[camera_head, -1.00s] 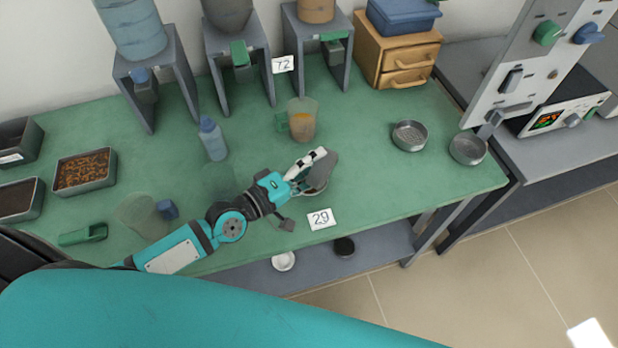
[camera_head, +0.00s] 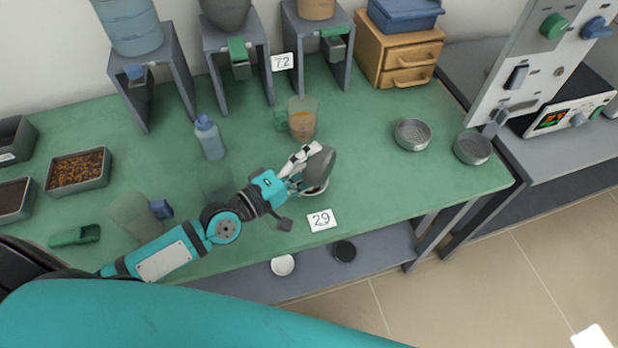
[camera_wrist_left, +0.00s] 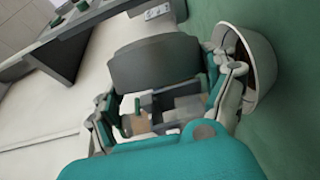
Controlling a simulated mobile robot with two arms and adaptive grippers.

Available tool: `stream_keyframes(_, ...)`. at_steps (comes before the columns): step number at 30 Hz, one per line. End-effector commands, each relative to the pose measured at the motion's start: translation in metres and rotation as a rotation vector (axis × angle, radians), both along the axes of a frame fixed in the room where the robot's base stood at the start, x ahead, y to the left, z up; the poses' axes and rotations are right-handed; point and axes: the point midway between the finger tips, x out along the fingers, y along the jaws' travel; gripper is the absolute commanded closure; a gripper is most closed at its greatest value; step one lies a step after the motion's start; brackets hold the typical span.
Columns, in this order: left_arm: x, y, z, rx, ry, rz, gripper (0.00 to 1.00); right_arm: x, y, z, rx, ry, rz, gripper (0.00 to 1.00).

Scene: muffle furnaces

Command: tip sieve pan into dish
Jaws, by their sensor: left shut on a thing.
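My left gripper (camera_head: 301,168) is shut on the grey sieve pan (camera_head: 321,168) above the front part of the green table. The pan is tipped steeply, nearly on edge. A pale dish (camera_head: 322,190) is directly below it, mostly hidden by the pan and the gripper; some dark content shows inside. In the left wrist view, the pan (camera_wrist_left: 155,63) sits between the fingers, and the white dish (camera_wrist_left: 252,75) stands on the green surface to the right. I cannot tell whether pan and dish touch. My right gripper is not in view.
A beaker with orange-brown content (camera_head: 303,124) and a blue bottle (camera_head: 210,140) stand behind. Two round metal sieves (camera_head: 412,134) (camera_head: 472,148) are on the right. The table between dish and sieves is clear.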

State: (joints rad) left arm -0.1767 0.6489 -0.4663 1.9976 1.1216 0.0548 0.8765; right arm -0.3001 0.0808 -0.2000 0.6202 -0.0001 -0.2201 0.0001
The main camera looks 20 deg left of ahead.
Motion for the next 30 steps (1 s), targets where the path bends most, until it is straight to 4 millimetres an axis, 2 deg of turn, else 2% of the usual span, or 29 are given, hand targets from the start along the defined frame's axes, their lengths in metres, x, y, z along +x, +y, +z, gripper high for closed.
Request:
stream_keyframes(5, 0.000, 0.000, 0.000, -0.002, -0.001, 0.000, 0.74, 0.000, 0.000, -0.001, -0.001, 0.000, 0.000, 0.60)
stream_keyframes(22, 0.001, 0.005, -0.002, -0.120, 0.021, 0.001, 0.74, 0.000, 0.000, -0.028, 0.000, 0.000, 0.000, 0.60)
stream_keyframes(30, 0.001, 0.006, 0.000, -0.138, 0.025, 0.001, 0.74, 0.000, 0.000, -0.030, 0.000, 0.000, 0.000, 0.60)
